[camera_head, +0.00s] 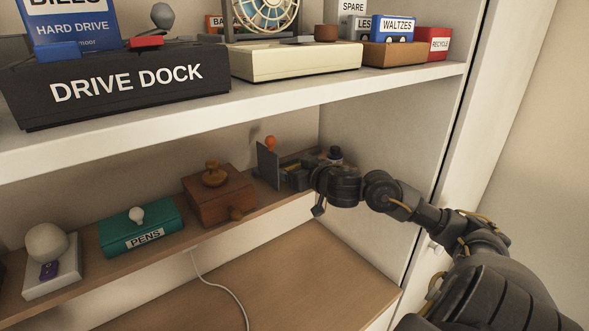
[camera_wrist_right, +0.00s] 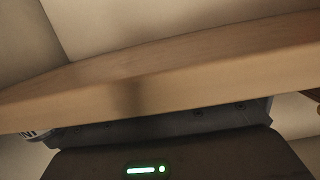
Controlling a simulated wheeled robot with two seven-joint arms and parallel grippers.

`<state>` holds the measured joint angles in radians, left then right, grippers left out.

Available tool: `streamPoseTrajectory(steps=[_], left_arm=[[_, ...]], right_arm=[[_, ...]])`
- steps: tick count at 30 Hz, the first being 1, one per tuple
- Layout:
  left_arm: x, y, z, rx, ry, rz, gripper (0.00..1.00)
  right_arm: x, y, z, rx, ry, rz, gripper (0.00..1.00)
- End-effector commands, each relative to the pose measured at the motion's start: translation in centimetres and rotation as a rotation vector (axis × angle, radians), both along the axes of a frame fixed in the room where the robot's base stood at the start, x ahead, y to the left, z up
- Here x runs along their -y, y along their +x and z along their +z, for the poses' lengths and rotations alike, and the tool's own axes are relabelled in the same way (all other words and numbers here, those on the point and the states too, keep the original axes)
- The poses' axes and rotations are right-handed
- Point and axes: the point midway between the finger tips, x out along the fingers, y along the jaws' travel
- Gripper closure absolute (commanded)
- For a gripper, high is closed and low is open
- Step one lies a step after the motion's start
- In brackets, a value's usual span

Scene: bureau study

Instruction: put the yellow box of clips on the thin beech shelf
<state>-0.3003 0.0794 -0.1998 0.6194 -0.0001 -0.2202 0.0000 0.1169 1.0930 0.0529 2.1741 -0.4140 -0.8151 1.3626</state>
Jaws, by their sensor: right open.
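The thin beech shelf (camera_head: 95,270) is the lower board in the head view, running from bottom left to the right-hand cabinet wall. In the right wrist view a long beech board edge (camera_wrist_right: 200,80) crosses just beyond the dark gripper body; the fingertips are hidden there. No yellow box of clips shows in either view. My left gripper is out of view.
The beech shelf carries a white stand (camera_head: 52,281), a teal PENS box (camera_head: 160,222), a brown wooden box (camera_head: 232,188) and a dark grey holder (camera_head: 268,172). A white shelf (camera_head: 290,97) crowded with boxes hangs above. A bare wooden surface (camera_head: 300,275) with a white cable lies below.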

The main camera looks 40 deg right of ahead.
Motion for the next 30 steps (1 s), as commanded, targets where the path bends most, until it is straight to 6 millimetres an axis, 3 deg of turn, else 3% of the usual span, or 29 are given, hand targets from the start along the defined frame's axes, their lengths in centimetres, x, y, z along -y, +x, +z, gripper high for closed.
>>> streamPoseTrajectory(steps=[5,19,24,30], left_arm=[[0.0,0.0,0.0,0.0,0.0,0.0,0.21],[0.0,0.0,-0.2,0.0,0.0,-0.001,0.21],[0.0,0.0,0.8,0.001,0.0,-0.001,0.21],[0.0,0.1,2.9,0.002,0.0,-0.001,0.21]], right_arm=[[-0.1,-0.6,0.3,0.0,-0.002,0.0,0.28],[-0.9,-7.2,1.6,-0.003,-0.001,0.001,0.28],[-1.1,-9.7,2.5,-0.002,0.002,0.0,0.28],[-1.3,-11.2,2.9,-0.001,0.004,0.001,0.28]])
